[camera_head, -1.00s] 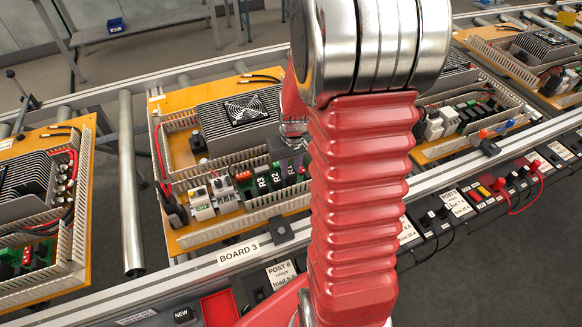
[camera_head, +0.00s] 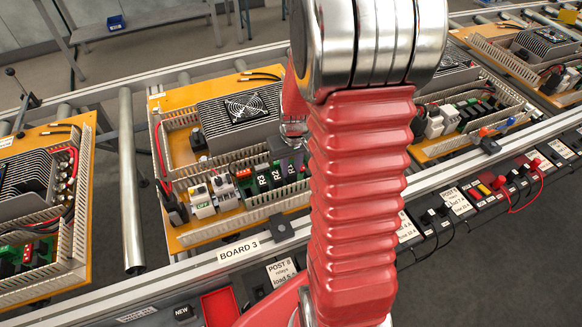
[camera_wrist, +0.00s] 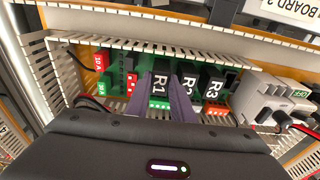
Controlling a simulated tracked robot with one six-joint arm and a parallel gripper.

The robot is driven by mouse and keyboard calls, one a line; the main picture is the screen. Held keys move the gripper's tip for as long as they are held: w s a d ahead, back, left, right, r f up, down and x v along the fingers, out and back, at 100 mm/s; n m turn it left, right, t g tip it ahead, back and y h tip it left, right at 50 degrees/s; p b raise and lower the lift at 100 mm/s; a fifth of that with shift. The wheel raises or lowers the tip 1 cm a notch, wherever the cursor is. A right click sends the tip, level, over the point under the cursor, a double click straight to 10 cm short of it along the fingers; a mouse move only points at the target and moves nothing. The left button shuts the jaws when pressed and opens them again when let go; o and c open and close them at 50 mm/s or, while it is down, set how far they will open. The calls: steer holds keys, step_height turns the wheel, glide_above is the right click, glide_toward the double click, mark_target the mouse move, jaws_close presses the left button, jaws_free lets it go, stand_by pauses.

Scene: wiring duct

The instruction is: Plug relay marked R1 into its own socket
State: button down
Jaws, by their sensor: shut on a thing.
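My gripper (camera_wrist: 161,100) is shut on the black relay R1 (camera_wrist: 160,83), with one dark finger on each side of it in the wrist view. R1 stands upright with its label readable, over the green socket strip (camera_wrist: 115,80). Its lower end and its own socket are hidden, so I cannot tell whether it is fully seated. Relays R2 (camera_wrist: 189,80) and R3 (camera_wrist: 214,85) stand beside it in the same row. In the head view my gripper (camera_head: 289,156) is partly hidden by my arm, just right of R2 (camera_head: 276,174) and R3 (camera_head: 263,179).
Slotted duct walls (camera_wrist: 210,57) run close along the row. A heatsink with a fan (camera_head: 243,108) stands behind the row on board 3.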

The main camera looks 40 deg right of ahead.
steer(key=shift+f, duration=0.25)
stand_by(0.6)
steer(key=c, duration=1.7)
jaws_free()
steer(key=shift+c, duration=0.2)
steer(key=shift+r, duration=0.2)
steer(key=shift+r, duration=2.3)
steer(key=shift+o, duration=0.5)
steer(key=o, duration=0.5)
steer(key=shift+c, duration=0.2)
steer(key=shift+s, duration=0.1)
